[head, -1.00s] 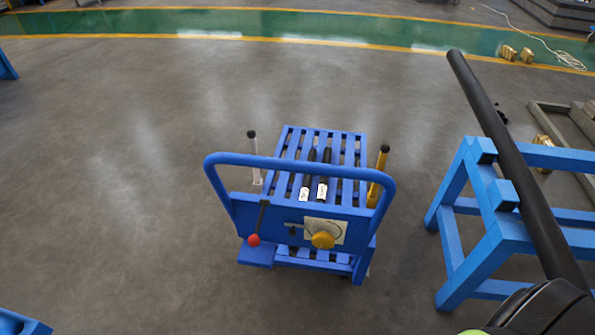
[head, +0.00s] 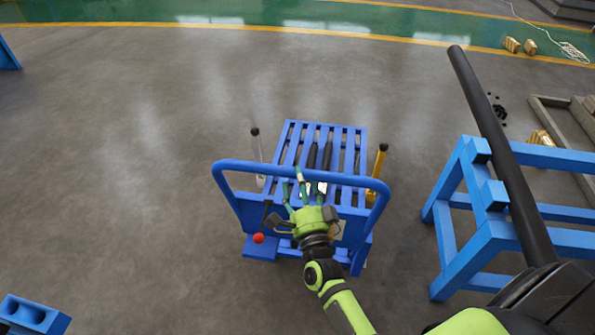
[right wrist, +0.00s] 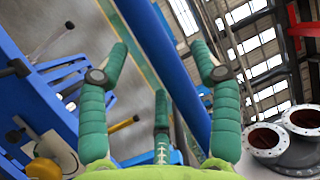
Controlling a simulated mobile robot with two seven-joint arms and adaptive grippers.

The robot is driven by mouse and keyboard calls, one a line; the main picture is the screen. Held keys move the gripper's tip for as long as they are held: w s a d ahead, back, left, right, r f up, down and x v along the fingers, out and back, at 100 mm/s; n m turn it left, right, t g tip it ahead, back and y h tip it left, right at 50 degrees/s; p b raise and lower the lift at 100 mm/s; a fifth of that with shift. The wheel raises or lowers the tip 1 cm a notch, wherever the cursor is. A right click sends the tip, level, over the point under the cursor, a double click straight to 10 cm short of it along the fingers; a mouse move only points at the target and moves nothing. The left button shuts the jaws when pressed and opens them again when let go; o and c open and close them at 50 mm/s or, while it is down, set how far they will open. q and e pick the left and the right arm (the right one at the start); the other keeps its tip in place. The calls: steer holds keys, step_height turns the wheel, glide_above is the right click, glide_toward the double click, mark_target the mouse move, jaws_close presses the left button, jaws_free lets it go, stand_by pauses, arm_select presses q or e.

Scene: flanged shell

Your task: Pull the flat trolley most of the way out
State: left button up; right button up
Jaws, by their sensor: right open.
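The blue flat trolley (head: 247,212) stands on the floor in the middle of the head view. It has a slatted deck and a curved push handle (head: 229,162) on its near side. My right gripper (head: 303,186) is at the middle of the handle, its green fingers spread and open. In the right wrist view the blue handle bar (right wrist: 152,50) runs between the open fingers (right wrist: 160,75). I cannot tell whether they touch it. The gripper hides part of the front panel and the yellow knob, which shows in the right wrist view (right wrist: 43,167). My left gripper is out of view.
A red-knobbed lever (head: 258,238) is left of my gripper. A white lever (head: 257,150) and a yellow lever (head: 378,165) flank the deck. A blue stand (head: 450,245) with a long black pipe (head: 490,120) is at right. The floor left of the trolley is clear.

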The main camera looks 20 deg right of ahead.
steer(key=shift+x, duration=1.3)
jaws_close()
steer(key=shift+f, duration=0.1)
